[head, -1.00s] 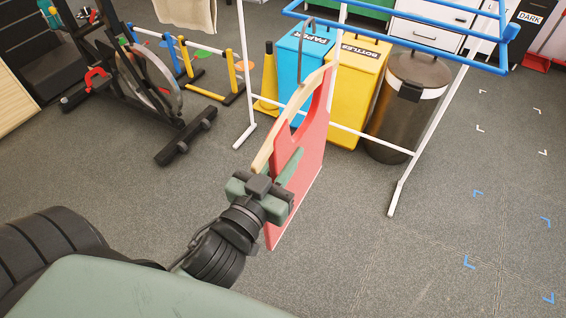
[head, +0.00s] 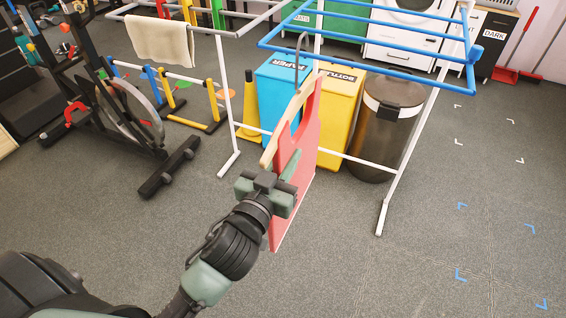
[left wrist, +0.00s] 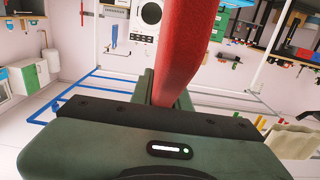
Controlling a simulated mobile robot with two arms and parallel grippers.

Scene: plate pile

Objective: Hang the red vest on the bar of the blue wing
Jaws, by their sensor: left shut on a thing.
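The red vest (head: 308,135) hangs on a wooden hanger (head: 285,122) with a metal hook on top. My left gripper (head: 278,188) is shut on the red vest at its near edge and holds it upright in front of the rack. In the left wrist view the red vest (left wrist: 178,50) rises from between the fingers. The blue wing (head: 375,73) of the drying rack is at the top, with several blue bars. The hook's tip is close to the wing's left end in the picture; I cannot tell whether they touch. My right gripper does not show.
A beige towel (head: 160,40) hangs on the rack's white wing at left. Blue (head: 283,95) and yellow (head: 340,110) bins and a dark trash can (head: 385,130) stand behind the rack. An exercise machine (head: 130,110) is at left. The floor at right is clear.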

